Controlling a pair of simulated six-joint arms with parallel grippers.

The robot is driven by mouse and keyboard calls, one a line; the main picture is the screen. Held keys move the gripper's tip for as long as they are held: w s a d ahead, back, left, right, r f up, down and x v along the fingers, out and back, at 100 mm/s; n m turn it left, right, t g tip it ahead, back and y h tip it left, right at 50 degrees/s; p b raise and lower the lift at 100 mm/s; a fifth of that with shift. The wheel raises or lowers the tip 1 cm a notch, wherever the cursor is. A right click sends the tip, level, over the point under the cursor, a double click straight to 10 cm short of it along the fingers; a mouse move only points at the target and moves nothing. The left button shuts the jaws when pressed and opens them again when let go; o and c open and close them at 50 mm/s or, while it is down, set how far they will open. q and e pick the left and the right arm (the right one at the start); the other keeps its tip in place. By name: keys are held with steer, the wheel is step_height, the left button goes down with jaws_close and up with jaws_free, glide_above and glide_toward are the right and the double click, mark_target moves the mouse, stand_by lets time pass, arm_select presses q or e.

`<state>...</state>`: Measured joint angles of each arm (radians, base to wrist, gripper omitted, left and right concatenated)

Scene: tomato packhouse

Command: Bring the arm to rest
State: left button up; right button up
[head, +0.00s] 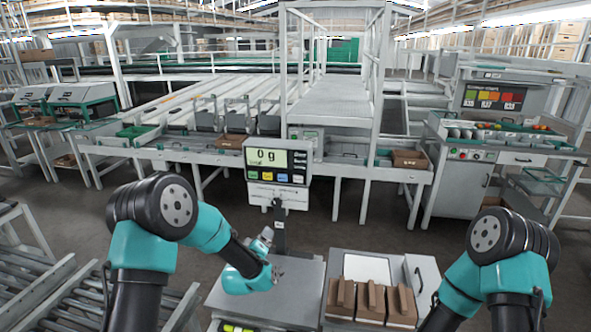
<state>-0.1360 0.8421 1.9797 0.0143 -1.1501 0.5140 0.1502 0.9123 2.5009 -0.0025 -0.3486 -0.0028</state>
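My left arm reaches in from the left, and its teal wrist (248,280) is over the left part of the grey scale plate (298,302). A small grey metallic part shows above the wrist. The fingers of my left gripper cannot be made out, so whether it is open or shut does not show. I see nothing held there. My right arm (470,280) bends down at the lower right and leaves the picture at the bottom edge. My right gripper is out of view.
The scale display (268,160) reads 0 g on a post behind the plate. Several brown cartons (371,303) stand right of the plate, before a white sheet (366,268). A roller conveyor (45,290) lies at lower left. Floor is clear behind the display.

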arm_select(q)
steer(key=s+a+f+m+g, duration=0.35)
steer(key=s+f+g, duration=0.35)
steer(key=s+f, duration=0.85)
steer(key=s+a+f+m+g, duration=0.1)
steer(key=s+f+g, duration=0.2)
steer(key=s, duration=0.4)
steer(key=s+a+f+m+g, duration=0.1)
steer(key=s+f+g, duration=0.2)
steer(key=s, duration=0.4)
steer(key=s+f+m+g+h, duration=0.1)
steer(key=s+f+g, duration=0.2)
steer(key=s, duration=0.5)
steer(key=shift+a+f, duration=0.3)
steer(key=shift+a, duration=0.1)
